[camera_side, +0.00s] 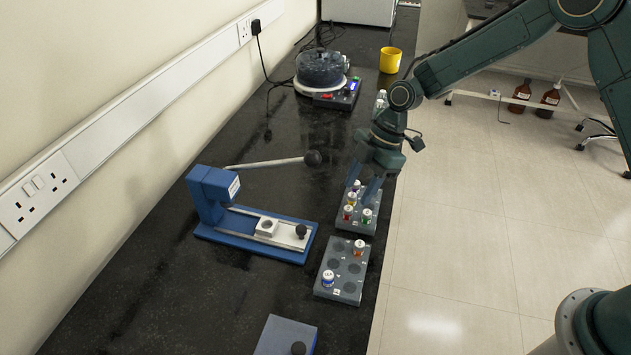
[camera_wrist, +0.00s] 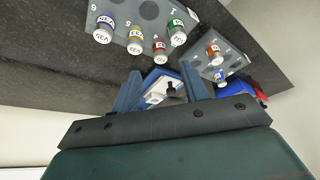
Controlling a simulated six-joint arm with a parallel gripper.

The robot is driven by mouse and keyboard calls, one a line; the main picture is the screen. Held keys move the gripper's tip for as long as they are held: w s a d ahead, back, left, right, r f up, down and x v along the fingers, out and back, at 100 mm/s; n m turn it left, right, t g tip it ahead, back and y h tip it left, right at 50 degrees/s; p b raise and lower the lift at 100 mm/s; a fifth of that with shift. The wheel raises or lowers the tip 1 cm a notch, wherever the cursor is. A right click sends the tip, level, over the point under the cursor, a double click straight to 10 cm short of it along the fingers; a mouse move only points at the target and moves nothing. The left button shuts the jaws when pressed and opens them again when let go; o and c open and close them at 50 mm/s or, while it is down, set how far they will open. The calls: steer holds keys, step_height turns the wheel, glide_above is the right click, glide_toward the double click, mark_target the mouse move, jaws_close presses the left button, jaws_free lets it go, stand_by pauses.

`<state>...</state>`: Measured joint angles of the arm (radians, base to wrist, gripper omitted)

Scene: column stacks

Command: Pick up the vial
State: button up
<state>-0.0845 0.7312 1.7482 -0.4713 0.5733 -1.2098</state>
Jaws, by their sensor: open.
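Several capped vials stand in two grey racks. The far rack (camera_side: 344,226) holds a purple-labelled vial (camera_wrist: 103,33), a yellow one (camera_wrist: 135,41), a red one (camera_wrist: 159,48) and a green one (camera_wrist: 177,34). The red (camera_side: 348,212) and green (camera_side: 366,215) vials also show in the side view. The near rack (camera_side: 343,292) holds an orange vial (camera_side: 359,247) and a blue vial (camera_side: 328,278). My gripper (camera_side: 364,186) is open and empty above the far rack, its blue fingers partly covering the rear vials. In the wrist view its fingers (camera_wrist: 161,78) straddle no vial.
A blue lever press (camera_side: 213,198) with a long handle stands left of the racks. A blue box (camera_side: 287,335) is at the front. A round device (camera_side: 320,68) and yellow cup (camera_side: 390,60) are at the back. The bench ends just right of the racks.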

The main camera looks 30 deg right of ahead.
mark_target(348, 208)
steer(key=shift+x, duration=2.55)
steer(key=shift+a, duration=0.1)
steer(key=shift+c, duration=0.3)
jaws_close()
